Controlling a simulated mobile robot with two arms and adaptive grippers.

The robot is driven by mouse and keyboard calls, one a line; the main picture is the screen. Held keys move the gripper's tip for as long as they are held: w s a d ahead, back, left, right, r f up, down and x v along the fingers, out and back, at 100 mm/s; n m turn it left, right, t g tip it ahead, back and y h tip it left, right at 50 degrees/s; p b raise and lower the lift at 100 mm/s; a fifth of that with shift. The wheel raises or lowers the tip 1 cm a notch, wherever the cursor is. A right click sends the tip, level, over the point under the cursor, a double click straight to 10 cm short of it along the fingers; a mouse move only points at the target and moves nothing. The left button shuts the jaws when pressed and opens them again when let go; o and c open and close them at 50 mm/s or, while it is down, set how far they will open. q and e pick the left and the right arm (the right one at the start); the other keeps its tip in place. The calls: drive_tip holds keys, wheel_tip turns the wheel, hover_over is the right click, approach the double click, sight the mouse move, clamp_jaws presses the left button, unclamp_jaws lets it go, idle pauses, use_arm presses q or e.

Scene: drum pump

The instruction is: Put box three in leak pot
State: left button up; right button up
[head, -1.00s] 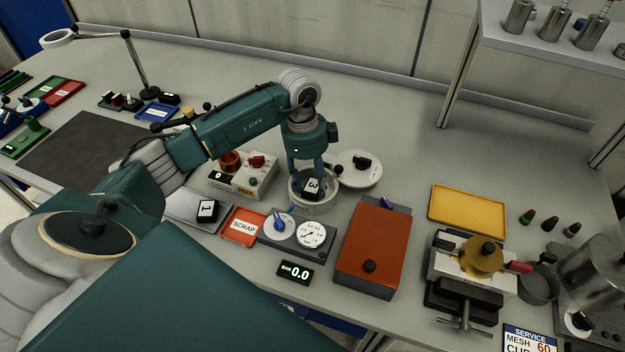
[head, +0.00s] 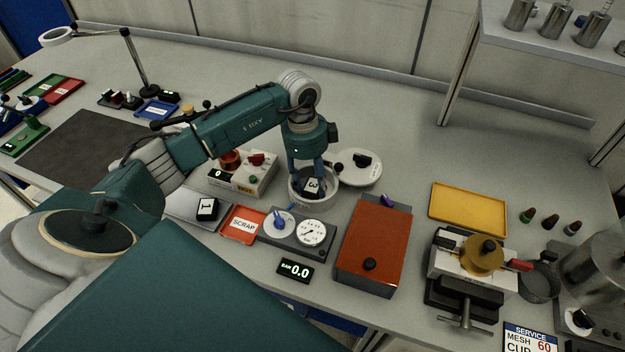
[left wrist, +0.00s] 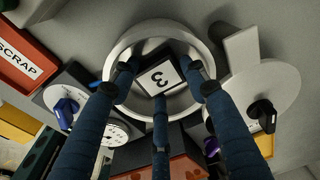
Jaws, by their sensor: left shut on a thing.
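Box three (head: 312,186) is a small dark box with a white top marked 3. It is inside the mouth of the leak pot (head: 318,206), a round light-grey pot in the middle of the bench. My left gripper (head: 308,177) reaches straight down into the pot and is shut on box three. In the left wrist view the blue-sleeved fingers stand around box three (left wrist: 160,78), with the pot's rim (left wrist: 118,55) encircling them. I cannot tell whether the box touches the pot's floor. The pot's lid (head: 370,178), a pale disc with a black knob, lies beside it. My right gripper is out of view.
Box one (head: 207,208) sits on a grey plate, next to the red SCRAP tray (head: 241,224). A gauge panel (head: 312,233) with a blue knob and a brown-topped block (head: 372,245) stand in front of the pot. Bench behind the pot is clear.

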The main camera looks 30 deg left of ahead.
sight(312, 185)
use_arm(q)
drive_tip(key=shift+f, duration=0.15)
idle(0.5)
drive_tip(key=o, duration=1.3)
drive_tip(key=shift+c, duration=0.2)
drive_tip(key=o, duration=0.3)
drive_tip(key=shift+r+p, duration=3.3)
drive_tip(key=shift+r, duration=0.8)
